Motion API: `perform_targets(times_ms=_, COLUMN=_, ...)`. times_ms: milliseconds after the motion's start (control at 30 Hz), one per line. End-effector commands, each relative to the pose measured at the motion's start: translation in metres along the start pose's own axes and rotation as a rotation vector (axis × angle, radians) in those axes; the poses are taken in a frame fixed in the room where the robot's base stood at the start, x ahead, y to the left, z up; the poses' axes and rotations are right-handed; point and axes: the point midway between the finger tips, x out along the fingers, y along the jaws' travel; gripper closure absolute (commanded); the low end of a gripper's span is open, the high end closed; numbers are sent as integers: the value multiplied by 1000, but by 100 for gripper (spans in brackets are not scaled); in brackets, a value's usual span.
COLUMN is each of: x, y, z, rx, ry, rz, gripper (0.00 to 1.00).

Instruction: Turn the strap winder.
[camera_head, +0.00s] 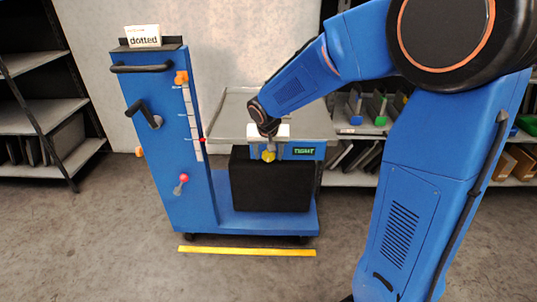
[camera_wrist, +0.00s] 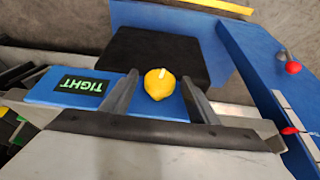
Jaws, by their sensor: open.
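The strap winder shows as a yellow round knob (camera_head: 268,156) on the front of a blue bar (camera_head: 297,152) at the edge of the grey tray. In the wrist view the knob (camera_wrist: 159,85) has a short white mark near its upper edge. A black display (camera_head: 304,151) with green letters reads TIGHT; it appears upside down in the wrist view (camera_wrist: 81,85). My gripper (camera_head: 268,141) is open, just above the knob in the head view. In the wrist view its two dark fingers (camera_wrist: 160,97) stand on either side of the knob, with gaps showing.
A blue wheeled cart (camera_head: 165,150) carries a black crank, an orange pointer and a red-knobbed lever (camera_head: 182,182). A black block (camera_head: 270,182) stands under the grey tray (camera_head: 232,112). A yellow strip (camera_head: 247,251) lies on the floor in front. Shelves stand at both sides.

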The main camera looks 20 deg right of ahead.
Motion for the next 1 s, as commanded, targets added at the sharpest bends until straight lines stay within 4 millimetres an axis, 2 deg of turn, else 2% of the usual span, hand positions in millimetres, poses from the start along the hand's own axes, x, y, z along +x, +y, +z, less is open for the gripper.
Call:
perform_targets(times_ms=100, x=0, y=0, z=0, rx=0, ry=0, rz=0, gripper=45)
perform_targets(times_ms=133, x=0, y=0, z=0, rx=0, ry=0, rz=0, gripper=50)
perform_targets(times_ms=267, x=0, y=0, z=0, rx=0, ry=0, rz=0, gripper=81)
perform_targets(times_ms=300, x=0, y=0, z=0, rx=0, ry=0, rz=0, gripper=85)
perform_targets(times_ms=667, x=0, y=-2, z=0, rx=-21, ry=-1, rz=44, gripper=85)
perform_targets(times_ms=1000, x=1, y=-7, z=0, rx=-111, ry=0, rz=255, gripper=85)
